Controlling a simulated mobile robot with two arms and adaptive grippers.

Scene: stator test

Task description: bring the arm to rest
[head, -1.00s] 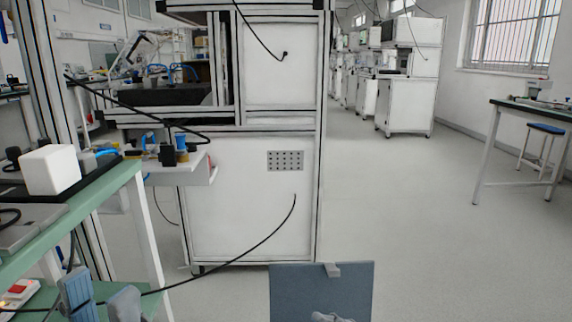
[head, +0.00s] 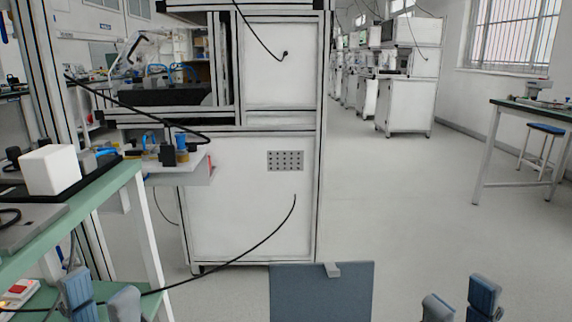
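My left gripper (head: 100,297) is at the lower left of the head view, in front of the green-topped table's lower part. Its two blue-grey fingers stand apart with nothing seen between them. My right gripper (head: 460,301) is at the bottom right, over the open floor. Its two fingers also stand apart, with nothing seen between them. The lower parts of both grippers and most of both arms are cut off by the bottom edge.
A green-topped table (head: 122,178) with a white block (head: 50,170) stands at the left. A white machine cabinet (head: 245,215) stands ahead. A dark grey panel (head: 320,295) is at the bottom middle. Open floor (head: 420,215) lies to the right.

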